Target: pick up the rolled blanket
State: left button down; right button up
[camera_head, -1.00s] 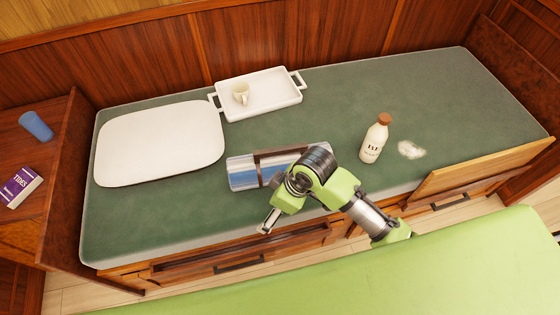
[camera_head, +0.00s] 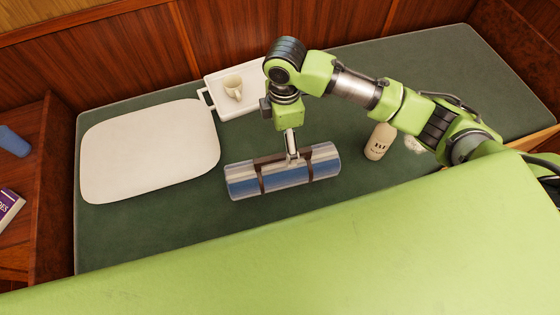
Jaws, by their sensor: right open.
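The rolled blanket (camera_head: 283,176) lies on the green berth near the middle of the head view. It has blue, white and grey stripes and dark brown straps with a handle piece between them. My right gripper (camera_head: 292,158) points down at the blanket's upper middle, close to the strap handle. It is open, and I cannot tell whether its fingers touch the blanket. The wrist and part of the fingers hide what lies behind them. My left gripper is not in view.
A white pillow (camera_head: 150,150) lies left of the blanket. A white tray (camera_head: 215,82) with a cup (camera_head: 233,87) stands behind. A blue tumbler (camera_head: 13,142) and a purple book (camera_head: 8,207) are at far left.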

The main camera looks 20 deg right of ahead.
aim_at(283, 163)
jog(key=f, duration=0.7)
jog(key=shift+s+f, duration=0.15)
jog(key=shift+s, duration=0.15)
jog(key=shift+f, duration=0.45)
jog(key=f, duration=0.3)
jog(key=shift+s+a+f, duration=0.15)
jog(key=shift+s+f, duration=0.1)
jog(key=shift+f, duration=0.65)
jog(key=c, duration=1.6)
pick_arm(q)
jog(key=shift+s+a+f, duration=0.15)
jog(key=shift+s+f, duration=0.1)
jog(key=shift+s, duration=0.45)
pick_arm(e)
jog(key=shift+w+r, duration=0.1)
jog(key=shift+c, duration=1.2)
